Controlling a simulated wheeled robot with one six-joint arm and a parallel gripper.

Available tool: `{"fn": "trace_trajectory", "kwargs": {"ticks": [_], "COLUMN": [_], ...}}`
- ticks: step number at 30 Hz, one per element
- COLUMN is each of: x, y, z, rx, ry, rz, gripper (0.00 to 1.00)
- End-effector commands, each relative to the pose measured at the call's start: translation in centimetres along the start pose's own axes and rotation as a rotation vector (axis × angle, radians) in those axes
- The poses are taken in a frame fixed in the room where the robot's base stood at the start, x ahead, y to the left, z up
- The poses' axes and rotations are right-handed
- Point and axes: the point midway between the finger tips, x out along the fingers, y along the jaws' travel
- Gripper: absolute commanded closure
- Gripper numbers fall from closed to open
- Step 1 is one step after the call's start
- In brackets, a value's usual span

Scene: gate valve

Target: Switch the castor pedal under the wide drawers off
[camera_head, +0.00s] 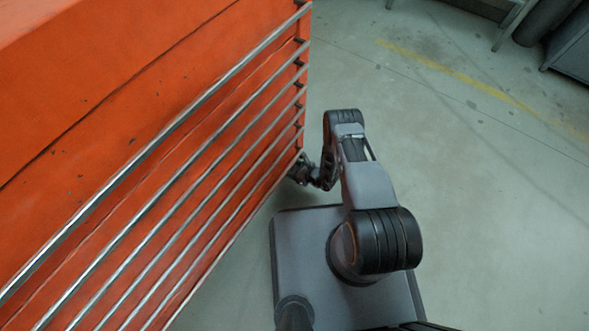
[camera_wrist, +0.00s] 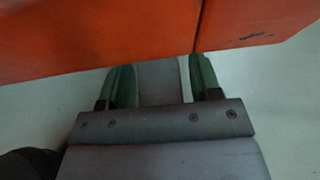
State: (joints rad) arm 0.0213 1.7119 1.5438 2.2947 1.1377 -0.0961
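The orange cabinet with wide drawers (camera_head: 150,190) fills the left of the head view; its lower edge also shows across the top of the wrist view (camera_wrist: 100,40). My gripper (camera_wrist: 161,78) has its two green fingers apart, one each side of a grey strip (camera_wrist: 160,85). The finger ends go out of sight behind the cabinet's lower edge. I cannot tell whether the grey strip is the castor pedal or part of my gripper. In the head view my wrist is low beside the cabinet's far bottom corner, and no pedal or castor can be made out.
Long metal handles (camera_head: 150,147) run along the drawer fronts and stick out towards my arm. Open grey floor (camera_head: 480,200) lies to the right, with a faint yellow line (camera_head: 455,80). Dark furniture (camera_head: 570,45) stands at the far top right.

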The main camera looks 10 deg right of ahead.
Motion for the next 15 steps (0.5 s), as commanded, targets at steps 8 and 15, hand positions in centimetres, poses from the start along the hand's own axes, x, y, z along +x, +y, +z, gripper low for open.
{"fn": "trace_trajectory", "kwargs": {"ticks": [8, 15], "x": [0.0, -2.5], "y": [-0.1, -0.2], "z": [0.1, 0.3], "rx": [-0.001, 0.003], "ry": [-0.002, 0.0], "rz": [0.0, -0.005], "gripper": [0.36, 0.36]}}
